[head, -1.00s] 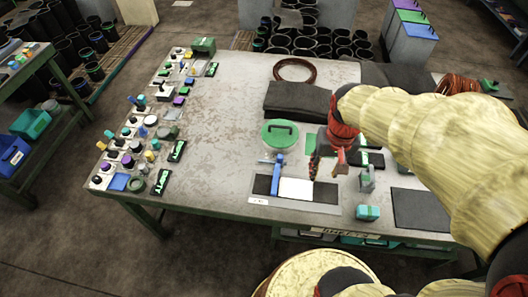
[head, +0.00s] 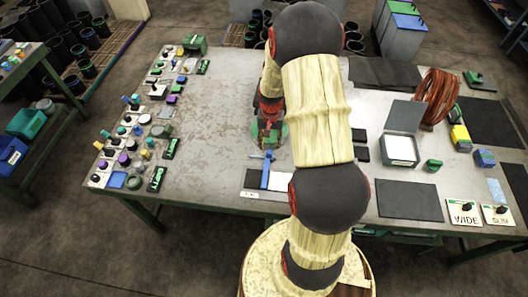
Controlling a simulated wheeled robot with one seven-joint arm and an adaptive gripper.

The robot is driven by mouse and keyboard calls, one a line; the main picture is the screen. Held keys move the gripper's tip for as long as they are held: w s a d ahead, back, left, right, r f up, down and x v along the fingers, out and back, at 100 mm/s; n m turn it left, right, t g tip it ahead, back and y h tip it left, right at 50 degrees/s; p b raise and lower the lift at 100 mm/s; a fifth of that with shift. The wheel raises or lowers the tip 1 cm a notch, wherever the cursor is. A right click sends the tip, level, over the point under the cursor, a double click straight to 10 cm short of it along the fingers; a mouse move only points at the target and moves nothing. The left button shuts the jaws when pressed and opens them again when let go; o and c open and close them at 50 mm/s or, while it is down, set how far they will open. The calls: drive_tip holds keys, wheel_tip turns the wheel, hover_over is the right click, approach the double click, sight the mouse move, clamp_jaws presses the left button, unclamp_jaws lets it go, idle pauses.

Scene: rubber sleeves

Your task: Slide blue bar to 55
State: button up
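The blue bar (head: 266,170) stands upright in the picture across a dark and white strip (head: 255,181) near the table's front edge. A small white label (head: 249,194) lies at the strip's front left; its text is too small to read. My gripper (head: 269,142) is just behind the bar's far end, in front of a round green-rimmed thing. Its fingers are small and dark here, so I cannot tell whether they are open or shut, or whether they touch the bar. My arm hides the strip's right part.
Several knobs and switches line the table's left edge (head: 130,165). To the right are an open grey box (head: 402,148), a copper coil (head: 438,97), dark mats (head: 408,200) and cards marked WIDE (head: 464,212) and SLIM (head: 497,214). The left middle of the table is clear.

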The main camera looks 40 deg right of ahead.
sight(270, 152)
wheel_tip(270, 152, down, 7)
drive_tip(key=shift+b, duration=0.45)
drive_tip(key=shift+c, duration=0.6)
drive_tip(key=c, duration=0.7)
clamp_jaws()
